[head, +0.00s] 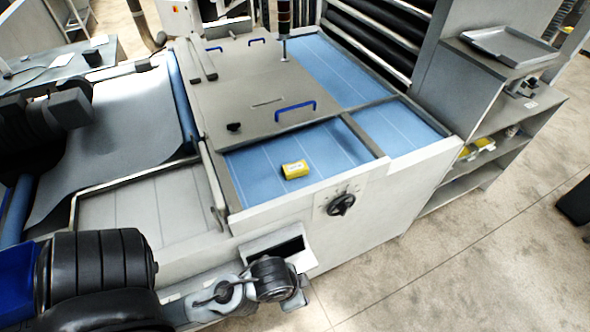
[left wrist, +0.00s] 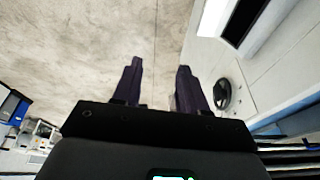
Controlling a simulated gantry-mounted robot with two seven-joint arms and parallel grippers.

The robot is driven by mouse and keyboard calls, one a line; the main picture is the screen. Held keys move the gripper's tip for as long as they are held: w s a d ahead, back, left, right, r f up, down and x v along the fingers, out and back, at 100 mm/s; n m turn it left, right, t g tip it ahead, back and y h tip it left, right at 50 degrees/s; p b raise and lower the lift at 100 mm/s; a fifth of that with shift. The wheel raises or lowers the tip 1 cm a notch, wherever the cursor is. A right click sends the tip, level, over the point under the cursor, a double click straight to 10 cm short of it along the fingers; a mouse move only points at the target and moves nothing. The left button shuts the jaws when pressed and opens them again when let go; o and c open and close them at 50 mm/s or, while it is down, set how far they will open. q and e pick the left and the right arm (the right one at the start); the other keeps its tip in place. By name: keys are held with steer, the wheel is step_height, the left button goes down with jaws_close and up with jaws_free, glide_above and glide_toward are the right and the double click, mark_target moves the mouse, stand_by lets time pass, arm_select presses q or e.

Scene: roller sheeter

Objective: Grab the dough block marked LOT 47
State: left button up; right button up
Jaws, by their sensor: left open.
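A small yellow block (head: 295,169) with a pale label on top lies on the blue belt (head: 245,184) of the machine, in the near bay. The label is too small to read. My left gripper (head: 298,298) hangs in front of the machine's near side, lower than the block and apart from it. In the left wrist view its two dark fingers (left wrist: 160,85) stand apart with nothing between them, over bare floor. The block does not show in the left wrist view. My right gripper does not show.
A grey cover with a blue handle (head: 295,108) lies behind the block. A raised metal rail (head: 212,185) runs left of the bay. A black knob (head: 341,204) sits on the near panel.

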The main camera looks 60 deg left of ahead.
arm_select(q)
steer(key=shift+o, duration=0.5)
steer(key=o, duration=0.9)
steer(key=shift+a, duration=0.1)
